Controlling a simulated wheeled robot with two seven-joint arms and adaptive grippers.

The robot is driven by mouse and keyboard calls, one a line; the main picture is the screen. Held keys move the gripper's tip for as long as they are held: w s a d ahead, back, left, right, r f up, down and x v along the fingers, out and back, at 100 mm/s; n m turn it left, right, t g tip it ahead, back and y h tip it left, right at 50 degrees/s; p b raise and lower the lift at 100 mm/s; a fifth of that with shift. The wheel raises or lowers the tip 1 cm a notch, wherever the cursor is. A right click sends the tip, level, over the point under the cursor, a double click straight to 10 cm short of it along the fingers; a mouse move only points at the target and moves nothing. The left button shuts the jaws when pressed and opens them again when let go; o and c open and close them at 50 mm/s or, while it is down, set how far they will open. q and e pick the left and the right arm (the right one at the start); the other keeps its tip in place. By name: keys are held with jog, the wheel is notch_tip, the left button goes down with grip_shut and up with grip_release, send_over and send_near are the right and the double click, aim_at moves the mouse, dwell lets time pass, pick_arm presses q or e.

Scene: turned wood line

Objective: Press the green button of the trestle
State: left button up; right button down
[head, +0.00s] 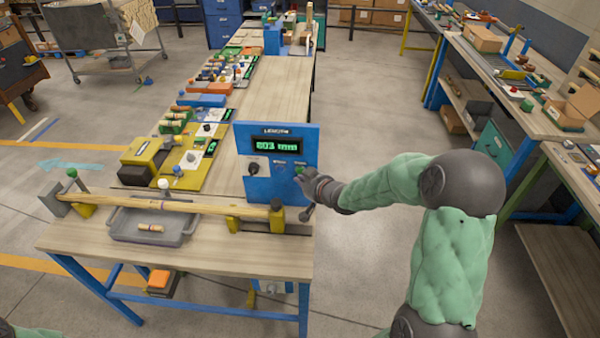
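A blue box (260,138) labelled LENGTH stands on the wooden-topped trestle table (215,256). Its lit display (277,146) shows a value in mm, perhaps 803. A black knob (253,168) is at the left of its face. A small green button (299,170) is at the right of its face. My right gripper (305,190) is at the box's lower right corner, just below the button. I cannot tell whether it touches the button, or whether its fingers are open or shut. My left gripper is out of view.
A long turned wooden rod (185,204) lies across supports in front of the box. A grey tray (125,229) with a short wooden piece (151,228) sits beneath it. Yellow fixtures (143,151) stand behind. A cluttered bench (508,80) is at the right, with open floor between.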

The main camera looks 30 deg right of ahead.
jog(key=s+a, duration=0.1)
jog(key=s, duration=0.1)
jog(key=s+a+b, duration=0.1)
jog(key=s+a, duration=0.1)
jog(key=shift+a, duration=0.1)
dwell(0.5)
jog(key=shift+w, duration=0.1)
dwell(0.6)
